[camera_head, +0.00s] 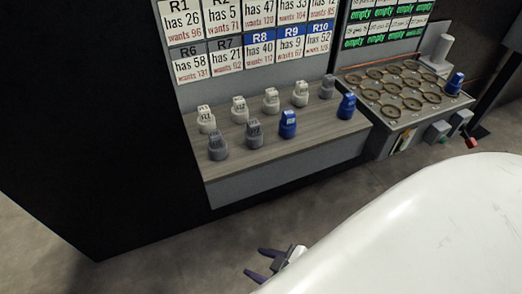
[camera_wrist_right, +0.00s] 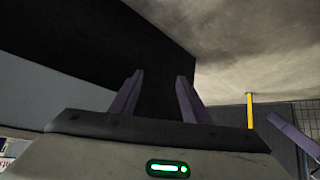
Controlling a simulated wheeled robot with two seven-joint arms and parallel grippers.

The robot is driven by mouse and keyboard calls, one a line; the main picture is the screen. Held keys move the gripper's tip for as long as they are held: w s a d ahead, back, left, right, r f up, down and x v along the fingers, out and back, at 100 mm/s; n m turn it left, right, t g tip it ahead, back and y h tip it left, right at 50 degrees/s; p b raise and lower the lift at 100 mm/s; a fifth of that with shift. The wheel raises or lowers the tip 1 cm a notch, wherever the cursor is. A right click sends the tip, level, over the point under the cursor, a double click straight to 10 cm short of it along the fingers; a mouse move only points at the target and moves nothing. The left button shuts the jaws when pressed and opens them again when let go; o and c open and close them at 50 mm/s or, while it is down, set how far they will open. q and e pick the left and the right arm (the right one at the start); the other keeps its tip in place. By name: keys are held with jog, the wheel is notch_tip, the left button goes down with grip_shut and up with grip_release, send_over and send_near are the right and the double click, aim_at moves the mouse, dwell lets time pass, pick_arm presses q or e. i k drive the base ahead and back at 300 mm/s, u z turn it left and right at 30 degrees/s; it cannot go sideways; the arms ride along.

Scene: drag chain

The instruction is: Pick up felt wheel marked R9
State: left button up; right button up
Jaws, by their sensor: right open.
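Several felt wheels stand on a wooden shelf (camera_head: 300,145) in the head view. Its front row shows grey wheels on the left, a blue wheel (camera_head: 288,124) in the middle and another blue wheel (camera_head: 346,106) at the right, with a gap between the two blue ones. One more blue wheel (camera_head: 455,83) stands on the station to the right. The wheel labels are too small to read surely, so I cannot tell which is R9. My right gripper (camera_head: 257,264) is open and empty, low in front of the shelf; its fingers (camera_wrist_right: 158,95) stand apart in the wrist view.
A label board (camera_head: 255,43) rises behind the shelf. The right station (camera_head: 385,121) carries several brown rings (camera_head: 411,103) and small grey boxes at its front. A large white rounded surface fills the lower right. Open floor (camera_head: 170,245) lies before the shelf.

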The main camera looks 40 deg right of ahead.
aim_at(452, 86)
jog(key=z, duration=3.55)
jog(key=i, duration=1.15)
jog(key=u, duration=1.05)
